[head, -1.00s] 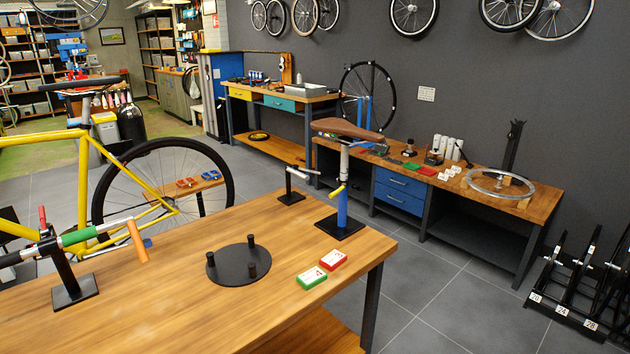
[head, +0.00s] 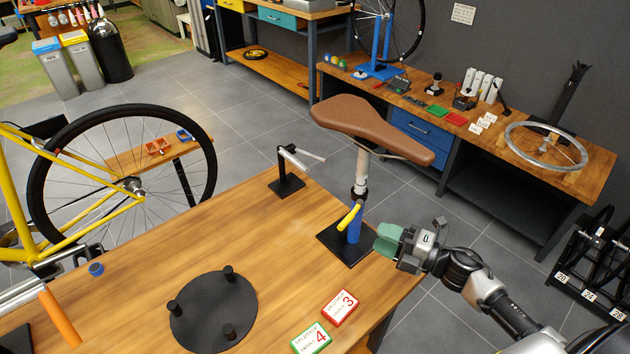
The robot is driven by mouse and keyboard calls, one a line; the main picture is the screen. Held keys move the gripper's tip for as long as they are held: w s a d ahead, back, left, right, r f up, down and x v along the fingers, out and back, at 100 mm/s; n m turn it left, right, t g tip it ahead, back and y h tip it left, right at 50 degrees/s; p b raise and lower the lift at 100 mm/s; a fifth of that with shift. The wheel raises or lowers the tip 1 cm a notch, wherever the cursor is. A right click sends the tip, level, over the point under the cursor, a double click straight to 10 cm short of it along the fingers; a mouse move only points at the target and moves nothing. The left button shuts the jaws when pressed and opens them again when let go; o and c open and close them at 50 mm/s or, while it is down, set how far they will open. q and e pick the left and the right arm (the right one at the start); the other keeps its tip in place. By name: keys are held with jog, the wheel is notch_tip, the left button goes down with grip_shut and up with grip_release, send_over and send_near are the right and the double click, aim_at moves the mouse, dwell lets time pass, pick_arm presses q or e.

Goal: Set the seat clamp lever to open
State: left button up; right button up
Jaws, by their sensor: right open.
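A brown bicycle seat (head: 370,127) sits on a silver post above a blue stand with a black base plate (head: 335,240) at the table's far right corner. A yellow lever (head: 349,216) shows at the clamp below the seat, slanting down to the left. My right gripper (head: 384,243) is just right of the blue stand, apart from the lever as far as I can tell. Its green fingers point left toward the stand, and it is open with nothing visible in it. My left gripper is not in view.
The wooden table (head: 130,290) bears a black disc with three pegs (head: 212,312), a red card block (head: 341,307), a green card block (head: 311,339) and a small black stand with a silver lever (head: 287,184). A yellow bicycle (head: 90,215) stands at left.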

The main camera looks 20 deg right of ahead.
aim_at(346, 222)
jog(key=shift+n+y, duration=0.3)
jog(key=shift+n, duration=0.2)
jog(key=w+a, duration=0.1)
jog(key=w+a+r+p, duration=0.1)
jog(key=a, duration=0.1)
jog(key=w+a+r+p, duration=0.1)
jog(key=shift+a+r, duration=0.15)
jog(key=x, duration=0.2)
jog(key=p+x, duration=0.1)
jog(key=x, duration=0.3)
jog(key=shift+f, duration=0.35)
jog(key=shift+w, duration=0.1)
jog(key=shift+c, duration=0.3)
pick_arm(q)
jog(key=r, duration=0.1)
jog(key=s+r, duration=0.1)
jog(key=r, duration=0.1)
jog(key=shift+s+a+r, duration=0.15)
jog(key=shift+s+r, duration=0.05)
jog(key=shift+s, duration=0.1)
pick_arm(e)
grip_shut()
